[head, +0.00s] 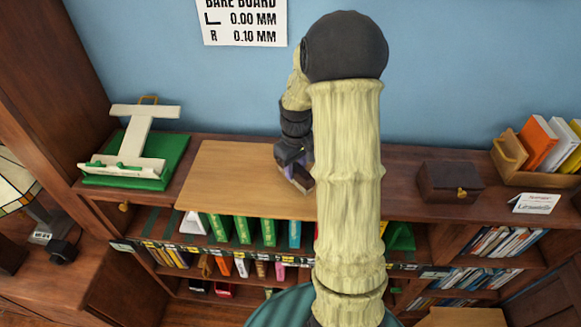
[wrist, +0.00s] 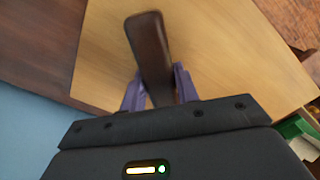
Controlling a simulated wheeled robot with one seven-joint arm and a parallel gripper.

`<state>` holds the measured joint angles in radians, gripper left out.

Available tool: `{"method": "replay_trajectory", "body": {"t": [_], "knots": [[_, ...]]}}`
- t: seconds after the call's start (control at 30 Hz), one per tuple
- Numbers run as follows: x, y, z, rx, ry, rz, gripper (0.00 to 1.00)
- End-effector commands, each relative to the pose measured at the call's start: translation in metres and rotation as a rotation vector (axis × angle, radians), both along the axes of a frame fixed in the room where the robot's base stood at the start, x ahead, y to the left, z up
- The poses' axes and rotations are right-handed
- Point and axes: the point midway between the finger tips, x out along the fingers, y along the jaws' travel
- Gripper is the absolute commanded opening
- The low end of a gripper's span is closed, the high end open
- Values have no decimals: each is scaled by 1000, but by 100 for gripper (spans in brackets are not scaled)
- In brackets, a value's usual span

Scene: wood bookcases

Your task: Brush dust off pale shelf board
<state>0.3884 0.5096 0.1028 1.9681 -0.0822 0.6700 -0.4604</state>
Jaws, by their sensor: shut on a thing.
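The pale board (head: 222,170) lies flat on top of the dark bookcase, left of and partly behind my arm in the head view. It also fills much of the wrist view (wrist: 225,60). My gripper (wrist: 159,88) has purple fingers shut on a dark brown wooden brush (wrist: 150,40). In the head view my gripper (head: 297,162) is over the board's right part, with the brush (head: 302,180) pointing down toward the front right. Bristles are hidden, and I cannot tell whether the brush touches the board. No dust can be made out.
A white stand (head: 133,140) on a green base (head: 165,172) is left of the board. A small wooden chest (head: 450,186), a card (head: 535,203) and a book crate (head: 510,150) stand to the right. A wall sign (head: 242,22) hangs behind. Books fill the shelves below.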

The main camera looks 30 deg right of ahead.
Motion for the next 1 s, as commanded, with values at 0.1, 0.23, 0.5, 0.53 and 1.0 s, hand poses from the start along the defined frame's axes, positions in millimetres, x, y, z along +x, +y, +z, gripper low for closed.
{"method": "replay_trajectory", "body": {"t": [0.1, 0.23, 0.5, 0.53, 1.0], "knots": [[1, 2, 27, 0, -3, 3, 6], [1, 2, 39, 0, -3, 3, 6], [2, 5, 63, 0, -3, 9, 6], [2, 5, 66, 0, -3, 10, 6], [2, 7, 80, 0, -2, 13, 6]]}}
